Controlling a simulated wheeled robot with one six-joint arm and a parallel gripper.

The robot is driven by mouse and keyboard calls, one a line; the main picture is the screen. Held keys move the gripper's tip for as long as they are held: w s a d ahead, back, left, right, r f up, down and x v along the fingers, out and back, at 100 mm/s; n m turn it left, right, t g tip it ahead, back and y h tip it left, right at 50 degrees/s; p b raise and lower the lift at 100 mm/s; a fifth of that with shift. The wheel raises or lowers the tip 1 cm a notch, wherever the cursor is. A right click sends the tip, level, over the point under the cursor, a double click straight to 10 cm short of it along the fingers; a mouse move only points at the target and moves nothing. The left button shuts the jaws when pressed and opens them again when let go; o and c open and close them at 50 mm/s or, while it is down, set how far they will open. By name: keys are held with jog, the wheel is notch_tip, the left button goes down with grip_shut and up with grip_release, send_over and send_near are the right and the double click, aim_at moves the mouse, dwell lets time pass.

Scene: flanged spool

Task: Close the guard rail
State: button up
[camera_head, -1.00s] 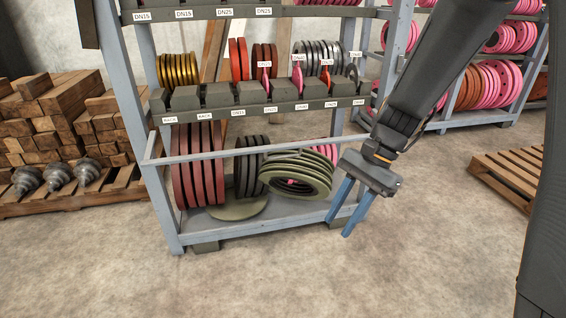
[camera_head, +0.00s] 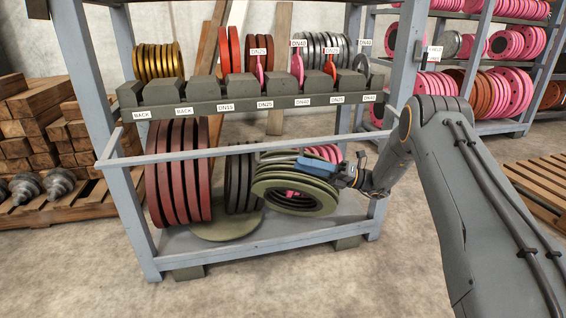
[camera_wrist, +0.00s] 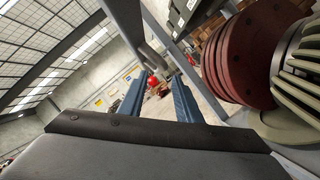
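The guard rail (camera_head: 225,152) is a thin grey bar across the front of the rack's lower bay. A short grey piece (camera_head: 109,147) at its left end runs back toward the left post, so the bar seems to stand forward of the posts. Its right end is near my arm. My gripper (camera_head: 315,168) has blue fingers pointing left, just below the bar in the picture and in front of the green flanges (camera_head: 290,197). Contact with the rail or flanges cannot be told. In the wrist view my gripper (camera_wrist: 158,95) has its fingers apart, nothing held.
Dark red flanges (camera_head: 178,185) and black flanges (camera_head: 240,180) stand in the lower bay; the red ones show close on the right in the wrist view (camera_wrist: 235,60). A dark shelf beam (camera_head: 245,92) with labels runs above. The floor in front (camera_head: 250,290) is clear.

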aim_at(282, 159)
jog(key=shift+x, duration=3.9)
jog(key=shift+w, duration=0.1)
grip_shut()
